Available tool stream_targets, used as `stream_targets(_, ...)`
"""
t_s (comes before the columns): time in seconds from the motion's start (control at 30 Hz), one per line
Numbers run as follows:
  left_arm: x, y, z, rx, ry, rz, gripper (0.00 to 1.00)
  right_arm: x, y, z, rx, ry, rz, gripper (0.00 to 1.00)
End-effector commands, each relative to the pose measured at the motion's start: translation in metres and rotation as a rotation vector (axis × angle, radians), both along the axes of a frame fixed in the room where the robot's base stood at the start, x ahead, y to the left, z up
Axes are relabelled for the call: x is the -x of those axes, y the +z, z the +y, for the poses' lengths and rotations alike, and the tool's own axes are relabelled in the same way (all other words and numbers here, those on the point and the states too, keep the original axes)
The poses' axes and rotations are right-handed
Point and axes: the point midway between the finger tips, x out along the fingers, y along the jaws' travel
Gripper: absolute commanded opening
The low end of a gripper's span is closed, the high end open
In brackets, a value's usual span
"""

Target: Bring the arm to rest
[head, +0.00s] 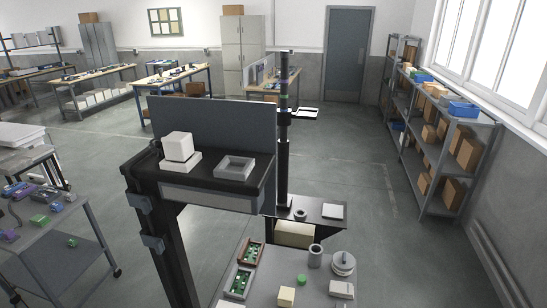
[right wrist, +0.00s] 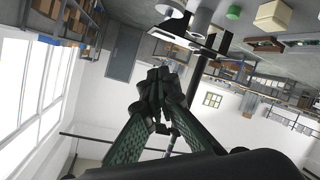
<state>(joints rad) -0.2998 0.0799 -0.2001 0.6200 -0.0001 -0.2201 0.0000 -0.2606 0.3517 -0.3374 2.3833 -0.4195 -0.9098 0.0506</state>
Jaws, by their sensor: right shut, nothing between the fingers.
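My right gripper (right wrist: 160,78) shows in the right wrist view, with its two dark green fingers meeting at the tips. It is shut and empty, and nothing touches the fingertips. The wrist picture is turned over, with the bench things along its top edge. No arm or gripper of mine shows in the head view, and my left gripper is in neither view.
A black raised shelf (head: 218,185) holds a white cube (head: 178,146) and a grey square tray (head: 234,167). A dark column (head: 283,150) stands behind. Below are a grey cylinder (head: 315,256), a green piece (head: 302,280) and a cream block (head: 286,296). Storage racks (head: 440,140) line the right wall.

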Motion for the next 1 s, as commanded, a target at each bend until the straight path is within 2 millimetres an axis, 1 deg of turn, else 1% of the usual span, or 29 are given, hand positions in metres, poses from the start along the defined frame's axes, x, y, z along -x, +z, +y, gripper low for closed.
stream_targets(0.03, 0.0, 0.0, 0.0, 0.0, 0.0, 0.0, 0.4, 0.018, -0.029, -0.016, -0.048, -0.058, 0.093, 0.0)
stream_targets(0.07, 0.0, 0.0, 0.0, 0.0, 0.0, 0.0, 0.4, 0.03, -0.046, -0.024, -0.076, -0.09, 0.148, 0.0)
stream_targets(0.1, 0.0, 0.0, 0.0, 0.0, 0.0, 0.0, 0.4, 0.046, -0.067, -0.033, -0.111, -0.131, 0.222, 0.0)
stream_targets(0.17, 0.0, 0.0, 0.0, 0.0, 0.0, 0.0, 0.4, 0.072, -0.095, -0.044, -0.158, -0.184, 0.326, 0.0)
stream_targets(0.2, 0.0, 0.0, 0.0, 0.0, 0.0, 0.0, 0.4, 0.089, -0.111, -0.048, -0.185, -0.212, 0.387, 0.0)
stream_targets(0.3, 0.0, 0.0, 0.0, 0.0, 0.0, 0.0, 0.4, 0.127, -0.143, -0.055, -0.242, -0.269, 0.517, 0.0)
stream_targets(0.4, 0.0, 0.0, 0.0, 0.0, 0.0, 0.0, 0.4, 0.16, -0.165, -0.057, -0.289, -0.311, 0.623, 0.0)
stream_targets(0.47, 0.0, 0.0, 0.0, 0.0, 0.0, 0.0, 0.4, 0.179, -0.176, -0.057, -0.315, -0.332, 0.681, 0.0)
stream_targets(0.5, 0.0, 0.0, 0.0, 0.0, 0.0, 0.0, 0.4, 0.192, -0.183, -0.056, -0.332, -0.345, 0.718, 0.0)
stream_targets(0.67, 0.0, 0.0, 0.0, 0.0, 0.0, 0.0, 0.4, 0.239, -0.204, -0.052, -0.394, -0.388, 0.854, 0.0)
stream_targets(0.7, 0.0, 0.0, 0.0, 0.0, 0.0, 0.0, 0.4, 0.251, -0.208, -0.05, -0.408, -0.398, 0.887, 0.0)
stream_targets(0.73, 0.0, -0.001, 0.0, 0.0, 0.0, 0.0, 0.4, 0.245, -0.22, -0.05, -0.404, -0.392, 0.888, 0.0)
stream_targets(0.8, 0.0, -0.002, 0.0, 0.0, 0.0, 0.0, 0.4, 0.238, -0.241, -0.05, -0.401, -0.39, 0.893, 0.0)
stream_targets(0.87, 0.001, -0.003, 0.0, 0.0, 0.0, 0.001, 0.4, 0.235, -0.259, -0.049, -0.4, -0.389, 0.899, 0.0)
stream_targets(0.97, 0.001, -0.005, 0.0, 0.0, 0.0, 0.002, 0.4, 0.231, -0.291, -0.049, -0.399, -0.385, 0.912, 0.0)
stream_targets(1.0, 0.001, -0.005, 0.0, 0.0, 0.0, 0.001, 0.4, 0.229, -0.305, -0.048, -0.398, -0.384, 0.918, 0.0)
